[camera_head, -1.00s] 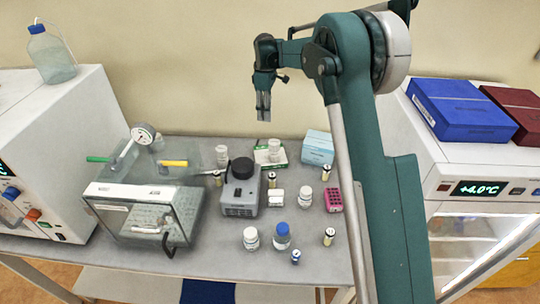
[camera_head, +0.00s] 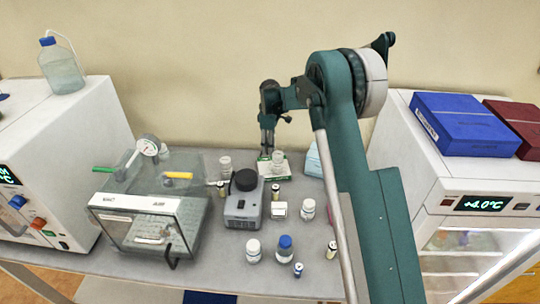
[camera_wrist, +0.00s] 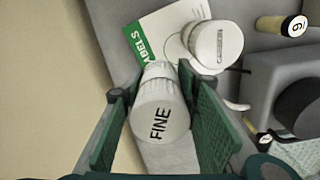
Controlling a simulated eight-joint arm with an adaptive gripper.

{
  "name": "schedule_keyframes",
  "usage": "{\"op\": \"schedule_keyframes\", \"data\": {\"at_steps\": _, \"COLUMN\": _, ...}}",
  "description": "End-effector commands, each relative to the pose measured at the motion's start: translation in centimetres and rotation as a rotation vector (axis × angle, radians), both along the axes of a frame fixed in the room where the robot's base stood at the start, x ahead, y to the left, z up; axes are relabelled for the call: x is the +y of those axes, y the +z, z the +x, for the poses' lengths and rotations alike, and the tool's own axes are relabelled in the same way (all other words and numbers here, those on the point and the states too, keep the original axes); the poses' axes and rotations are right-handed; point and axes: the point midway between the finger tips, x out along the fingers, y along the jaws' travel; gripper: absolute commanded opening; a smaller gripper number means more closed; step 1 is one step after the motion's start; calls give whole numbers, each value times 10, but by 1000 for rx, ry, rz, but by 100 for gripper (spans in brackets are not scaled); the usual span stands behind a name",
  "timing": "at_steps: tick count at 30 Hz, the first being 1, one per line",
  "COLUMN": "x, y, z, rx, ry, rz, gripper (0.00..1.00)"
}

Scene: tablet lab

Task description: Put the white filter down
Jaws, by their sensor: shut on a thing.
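The white filter (camera_wrist: 158,115), a ribbed white cylinder marked "FINE" on its end, sits between my two green fingers in the wrist view. My gripper (camera_wrist: 160,120) is shut on it. In the head view my gripper (camera_head: 267,152) points down at the back of the bench, just left of a white-capped jar (camera_head: 278,159). The filter is hard to make out there, and I cannot tell whether it touches the bench.
The jar also shows in the wrist view (camera_wrist: 214,46), beside the green-and-white labels pack (camera_wrist: 150,38). A grey device with a black top (camera_head: 243,205) stands in front. A clear chamber (camera_head: 150,215) is at left. Another jar (camera_head: 225,164) stands left of my gripper.

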Motion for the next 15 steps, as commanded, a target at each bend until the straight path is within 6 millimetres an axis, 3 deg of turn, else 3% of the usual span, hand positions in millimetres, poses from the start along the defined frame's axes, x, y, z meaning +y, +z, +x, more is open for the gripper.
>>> {"op": "schedule_keyframes", "data": {"at_steps": 15, "x": 0, "y": -9, "z": 0, "rx": 0, "ry": 0, "rz": 0, "gripper": 17}}
